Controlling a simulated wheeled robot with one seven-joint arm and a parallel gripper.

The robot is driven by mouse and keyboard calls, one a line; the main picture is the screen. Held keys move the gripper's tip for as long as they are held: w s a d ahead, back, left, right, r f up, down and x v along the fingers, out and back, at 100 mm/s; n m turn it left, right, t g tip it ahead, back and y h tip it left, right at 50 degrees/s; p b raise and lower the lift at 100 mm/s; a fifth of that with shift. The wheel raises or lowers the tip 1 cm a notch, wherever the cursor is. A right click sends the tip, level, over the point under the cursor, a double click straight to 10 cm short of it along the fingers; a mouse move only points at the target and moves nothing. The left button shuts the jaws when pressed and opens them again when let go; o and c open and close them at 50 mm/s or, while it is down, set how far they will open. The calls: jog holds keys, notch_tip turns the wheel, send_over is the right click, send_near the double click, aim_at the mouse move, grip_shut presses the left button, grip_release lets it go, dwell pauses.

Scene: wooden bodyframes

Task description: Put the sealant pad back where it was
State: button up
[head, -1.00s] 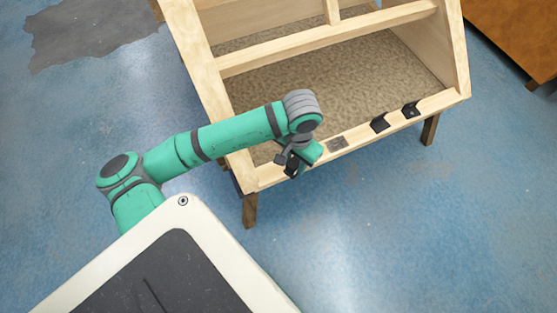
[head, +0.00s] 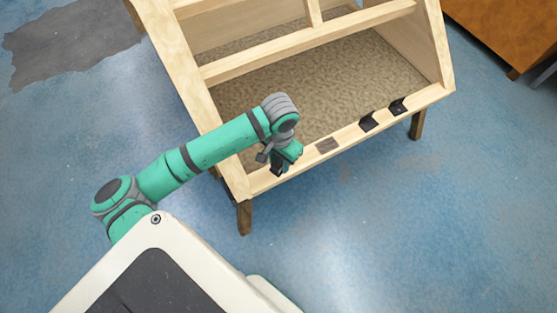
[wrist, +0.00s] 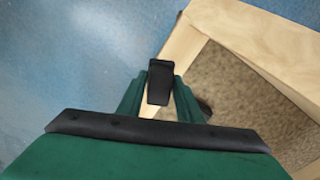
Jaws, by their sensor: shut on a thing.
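My gripper (wrist: 160,100) is shut on a small black block-like piece, which I take to be the sealant pad (wrist: 159,70); it sticks out past the green fingers in the wrist view. In the head view my gripper (head: 279,166) hangs by the left part of the wooden frame's front rail (head: 262,183). The held piece is small and dark there, partly covered by the gripper. I cannot tell whether it touches the rail. A flat grey-brown patch (head: 327,145) lies on the rail, right of my gripper.
Two black pieces (head: 368,121) (head: 397,106) sit farther right on the rail. A speckled panel (head: 320,90) lies behind it inside the wooden bodyframe. An orange-brown cabinet (head: 510,30) stands at the upper right. Blue floor in front is clear.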

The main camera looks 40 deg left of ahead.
jog(key=w+f, duration=0.1)
jog(key=a+f, duration=0.1)
jog(key=w+f, duration=0.1)
jog(key=shift+w+a+f, duration=0.25)
jog(key=shift+w+f, duration=0.15)
jog(key=shift+f, duration=1.55)
jog(key=o, duration=1)
jog(key=shift+f, duration=0.1)
notch_tip(320, 180, up, 12)
jog(key=shift+r, duration=0.15)
